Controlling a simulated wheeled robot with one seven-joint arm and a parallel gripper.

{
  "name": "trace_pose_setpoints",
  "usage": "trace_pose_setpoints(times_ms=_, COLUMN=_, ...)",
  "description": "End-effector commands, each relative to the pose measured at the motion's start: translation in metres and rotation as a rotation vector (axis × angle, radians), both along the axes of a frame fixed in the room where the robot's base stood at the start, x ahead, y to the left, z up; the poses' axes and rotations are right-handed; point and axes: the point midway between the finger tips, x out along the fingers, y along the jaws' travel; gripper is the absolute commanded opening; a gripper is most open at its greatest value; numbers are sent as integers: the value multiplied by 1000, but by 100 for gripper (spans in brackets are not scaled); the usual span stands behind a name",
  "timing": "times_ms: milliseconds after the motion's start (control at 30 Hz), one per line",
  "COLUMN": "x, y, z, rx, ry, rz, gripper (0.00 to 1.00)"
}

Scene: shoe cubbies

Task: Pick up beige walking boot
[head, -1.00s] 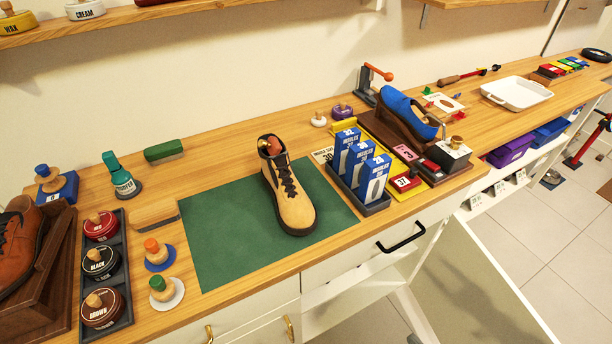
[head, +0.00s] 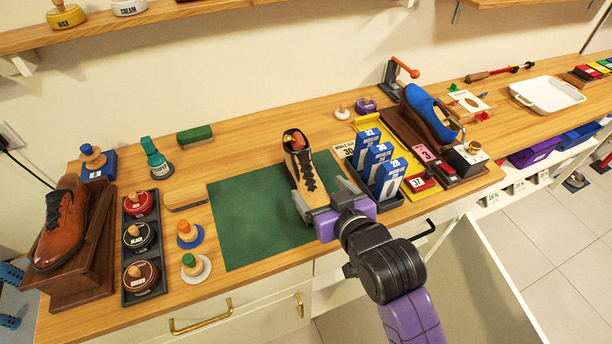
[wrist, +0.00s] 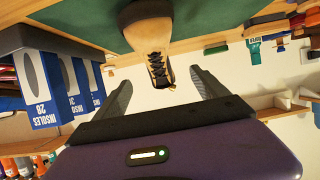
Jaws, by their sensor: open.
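The beige walking boot (head: 303,166) stands upright on the green mat (head: 239,222), with dark laces and something reddish in its opening. In the head view my gripper (head: 322,198) reaches over the boot's toe end from the front right. Its fingers are spread, one to each side of the toe, and part of the toe is hidden behind it. In the wrist view the boot (wrist: 152,38) shows between and beyond the open fingers of my gripper (wrist: 162,92). I see no clear contact with the boot.
Blue insole boxes (head: 379,163) stand in a tray close right of the boot. A blue shoe (head: 428,110) sits on a stand farther right. Polish tins (head: 139,236) and a brown shoe (head: 62,225) are at left. The mat's left part is bare.

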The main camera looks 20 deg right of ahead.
Motion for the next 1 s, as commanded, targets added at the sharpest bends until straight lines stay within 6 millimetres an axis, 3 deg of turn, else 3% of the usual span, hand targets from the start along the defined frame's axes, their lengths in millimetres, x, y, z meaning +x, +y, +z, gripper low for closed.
trace_pose_setpoints(times_ms=633, x=69, y=-5, z=-22, rx=-1, ry=1, rz=-1, gripper=83)
trace_pose_setpoints(times_ms=967, x=74, y=-5, z=-26, rx=-1, ry=1, rz=0, gripper=83)
trace_pose_setpoints(times_ms=1000, x=74, y=-5, z=-26, rx=-1, ry=1, rz=0, gripper=75)
